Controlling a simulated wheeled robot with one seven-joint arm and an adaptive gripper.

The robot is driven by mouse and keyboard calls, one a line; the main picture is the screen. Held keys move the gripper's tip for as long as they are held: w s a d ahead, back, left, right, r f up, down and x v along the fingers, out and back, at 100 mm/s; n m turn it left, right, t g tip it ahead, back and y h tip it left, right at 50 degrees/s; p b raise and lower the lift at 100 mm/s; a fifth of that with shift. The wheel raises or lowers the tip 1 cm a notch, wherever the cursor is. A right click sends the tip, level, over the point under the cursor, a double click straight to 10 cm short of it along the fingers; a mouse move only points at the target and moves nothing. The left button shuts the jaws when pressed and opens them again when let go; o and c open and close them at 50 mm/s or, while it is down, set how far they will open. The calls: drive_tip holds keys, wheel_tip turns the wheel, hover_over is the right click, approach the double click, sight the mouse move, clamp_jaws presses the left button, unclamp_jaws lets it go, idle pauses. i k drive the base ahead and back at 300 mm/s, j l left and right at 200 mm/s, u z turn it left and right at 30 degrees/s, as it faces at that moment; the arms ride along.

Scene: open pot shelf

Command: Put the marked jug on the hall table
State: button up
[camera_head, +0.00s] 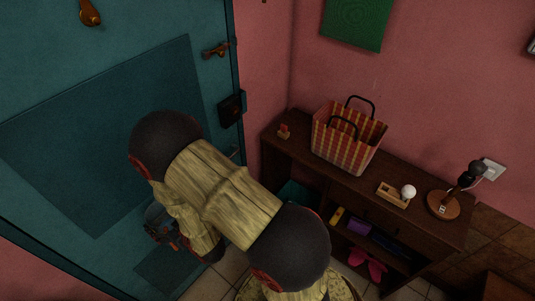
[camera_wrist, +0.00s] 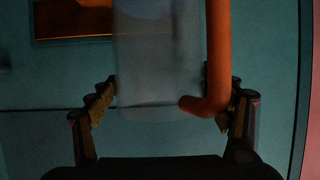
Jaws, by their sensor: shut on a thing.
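A pale blue-grey jug (camera_wrist: 158,65) with an orange handle (camera_wrist: 217,50) stands between the fingers of my gripper (camera_wrist: 164,104) in the wrist view. My gripper is shut on it. I cannot make out a mark on the jug. In the head view my gripper (camera_head: 168,232) is at the lower left in front of the teal door, partly hidden by my arm. The hall table (camera_head: 299,143) is the dark wood shelf unit against the pink wall, to the right of my gripper and well apart from it.
A checked bag (camera_head: 345,140) stands on the table top, with a small red item (camera_head: 284,131) to its left. A wooden tray with a white ball (camera_head: 408,191) and a lamp (camera_head: 446,204) stand to its right. Shelves below hold several things. The teal door (camera_head: 100,130) is close.

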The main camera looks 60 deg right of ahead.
sight(295, 126)
drive_tip(key=j+z, duration=0.1)
drive_tip(key=z, duration=0.3)
drive_tip(key=i+j+z, duration=0.1)
drive_tip(key=z, duration=0.3)
drive_tip(key=j+z, duration=0.15)
drive_tip(key=z, duration=0.25)
drive_tip(key=j+z, duration=0.15)
drive_tip(key=z, duration=0.25)
drive_tip(key=i+j+z, duration=0.1)
drive_tip(key=j+z, duration=0.2)
drive_tip(key=z, duration=0.15)
drive_tip(key=j+z, duration=0.35)
drive_tip(key=z, duration=0.15)
drive_tip(key=i+j, duration=0.05)
